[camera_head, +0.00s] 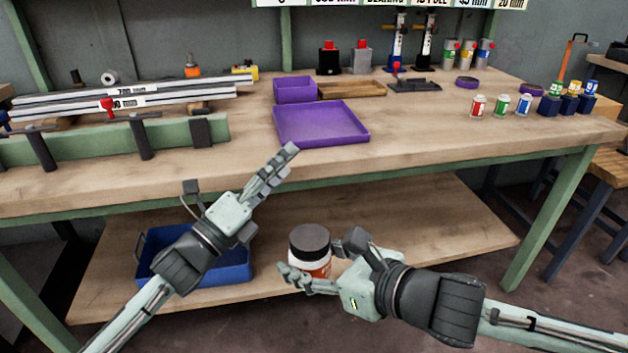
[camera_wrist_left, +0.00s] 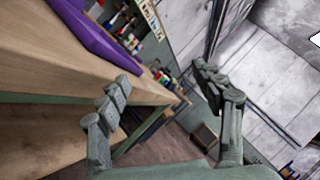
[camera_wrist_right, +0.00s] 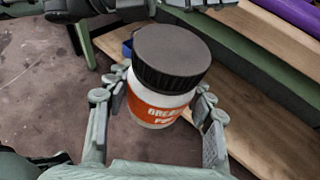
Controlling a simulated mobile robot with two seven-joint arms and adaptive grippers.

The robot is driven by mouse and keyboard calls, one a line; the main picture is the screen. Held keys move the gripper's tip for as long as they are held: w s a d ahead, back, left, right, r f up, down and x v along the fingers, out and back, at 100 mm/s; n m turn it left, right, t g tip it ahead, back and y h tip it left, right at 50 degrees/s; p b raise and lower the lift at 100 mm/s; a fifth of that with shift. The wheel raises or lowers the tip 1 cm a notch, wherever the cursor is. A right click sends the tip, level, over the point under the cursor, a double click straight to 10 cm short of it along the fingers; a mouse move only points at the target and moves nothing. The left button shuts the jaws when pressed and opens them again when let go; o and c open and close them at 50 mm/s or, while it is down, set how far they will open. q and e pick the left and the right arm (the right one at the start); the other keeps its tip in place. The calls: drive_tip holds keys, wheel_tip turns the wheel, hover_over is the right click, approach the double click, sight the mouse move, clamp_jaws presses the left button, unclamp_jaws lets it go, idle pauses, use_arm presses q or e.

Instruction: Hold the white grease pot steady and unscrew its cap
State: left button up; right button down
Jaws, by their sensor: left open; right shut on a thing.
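The white grease pot (camera_head: 312,267) has an orange label and a black cap (camera_head: 310,238). My right gripper (camera_head: 318,280) is shut on the pot's body and holds it upright in front of the bench's lower shelf. In the right wrist view the pot (camera_wrist_right: 156,108) sits between the two fingers, with its cap (camera_wrist_right: 171,55) on top and clear of them. My left gripper (camera_head: 278,172) is open and empty, above and to the left of the pot, near the bench's front edge. In the left wrist view its fingers (camera_wrist_left: 165,100) are apart with nothing between them.
A purple tray (camera_head: 355,135) lies near the front of the bench top (camera_head: 430,135). A blue bin (camera_head: 235,272) stands on the lower shelf (camera_head: 420,235), behind my left arm. Small cans and bottles stand at the bench's right. The bench front edge lies close behind my left gripper.

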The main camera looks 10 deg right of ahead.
use_arm(q)
drive_tip(key=s+d+r+m+g+h, duration=0.25)
drive_tip(key=r+m, duration=0.25)
drive_tip(key=m, duration=0.3)
drive_tip(key=s+d+r+m+g+h, duration=0.1)
drive_tip(key=s+r+m+g+h, duration=0.15)
drive_tip(key=r+m+g, duration=0.35)
drive_tip(key=s+d+r+m+g+h, duration=0.1)
drive_tip(key=d+r+m+h, duration=0.2)
drive_tip(key=m, duration=0.6)
drive_tip(key=s+d+r+m+g+y, duration=0.3)
drive_tip(key=s+d+m+g+y, duration=0.45)
drive_tip(key=s+m+g, duration=0.75)
drive_tip(key=m+t+y, duration=0.8)
drive_tip(key=t+y, duration=0.2)
drive_tip(key=y, duration=0.6)
hover_over(314, 235)
drive_tip(key=f, duration=1.1)
drive_tip(key=shift+s+d+f, duration=0.1)
drive_tip(key=shift+s+d, duration=0.1)
drive_tip(key=shift+s, duration=0.05)
drive_tip(key=shift+w+a+f+y, duration=0.1)
drive_tip(key=shift+w+a+y, duration=0.1)
drive_tip(key=shift+a+y, duration=0.05)
drive_tip(key=shift+f, duration=3.85)
